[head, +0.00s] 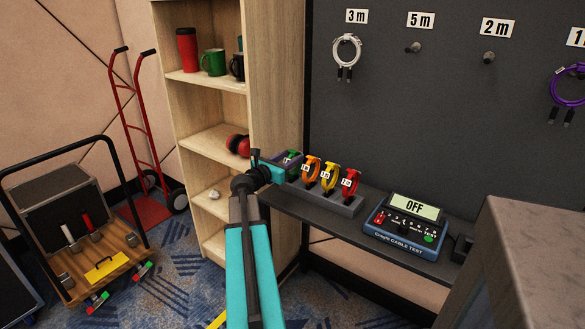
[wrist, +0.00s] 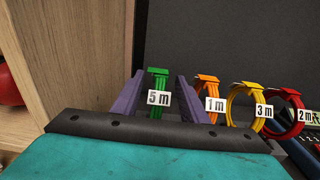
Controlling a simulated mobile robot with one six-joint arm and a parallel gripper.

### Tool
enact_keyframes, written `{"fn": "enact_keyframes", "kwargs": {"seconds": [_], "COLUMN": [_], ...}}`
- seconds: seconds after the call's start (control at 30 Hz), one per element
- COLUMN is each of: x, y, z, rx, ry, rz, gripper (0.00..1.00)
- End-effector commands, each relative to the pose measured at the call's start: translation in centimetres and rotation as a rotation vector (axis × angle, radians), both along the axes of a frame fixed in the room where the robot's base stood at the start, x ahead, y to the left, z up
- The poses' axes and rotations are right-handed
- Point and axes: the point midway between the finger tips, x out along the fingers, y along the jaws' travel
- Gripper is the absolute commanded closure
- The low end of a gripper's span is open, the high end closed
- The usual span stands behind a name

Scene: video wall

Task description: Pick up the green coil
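The green coil (wrist: 158,82) carries a 5 m tag and stands upright in the wrist view, between the two fingers of my gripper (wrist: 160,95). The fingers are apart, with a gap on both sides of the coil. In the head view the green coil (head: 291,156) shows only in part, at the left end of the grey rack (head: 340,203), behind my gripper (head: 275,163). The coil's lower part is hidden by my gripper in the wrist view.
Orange (head: 311,168), yellow (head: 329,178) and red (head: 350,184) coils stand to the right in the rack. A cable tester (head: 405,228) reading OFF is further right. A wooden shelf (head: 275,80) rises close on the left. A dark pegboard (head: 430,110) stands behind.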

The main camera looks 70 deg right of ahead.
Motion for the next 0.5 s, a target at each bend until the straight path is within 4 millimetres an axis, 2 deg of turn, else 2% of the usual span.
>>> {"fn": "enact_keyframes", "kwargs": {"seconds": [0.03, 0.2, 0.5], "x": [0.0, -0.3, -0.4], "y": [-0.7, -1.7, -1.8], "z": [0.0, -0.1, -0.1], "rx": [0.000, 0.000, 0.000], "ry": [0.000, 0.000, 0.000], "rz": [0.000, 0.001, 0.001], "gripper": [0.60, 0.60, 0.60]}}
